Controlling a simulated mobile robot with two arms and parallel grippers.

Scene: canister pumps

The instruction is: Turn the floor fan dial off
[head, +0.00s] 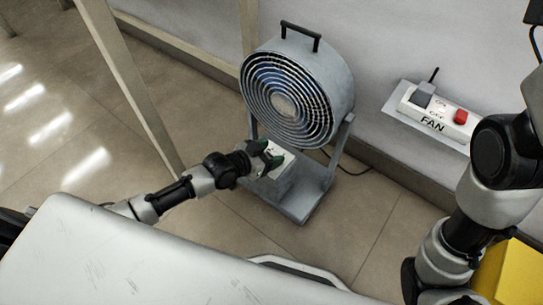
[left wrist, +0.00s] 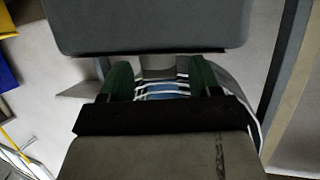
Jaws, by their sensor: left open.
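The grey floor fan (head: 345,80) stands on the floor by the wall, with a round wire grille and a black top handle. A light control box (head: 282,178) sits on its base below the grille. My left gripper (head: 268,156), with green fingers, is open at the top of this box. The dial cannot be made out in the head view; the gripper covers that spot. In the left wrist view, the two green fingers of my left gripper (left wrist: 161,78) stand apart, with part of the fan grille (left wrist: 162,90) behind them. Whether they touch the dial cannot be told.
A wall shelf (head: 398,112) at the right carries a switch panel (head: 447,122) labelled FAN, with a red button. A pale table-like frame (head: 125,80) stands left of the fan. A black cord (head: 352,170) lies behind the fan. The tiled floor right of the fan is clear.

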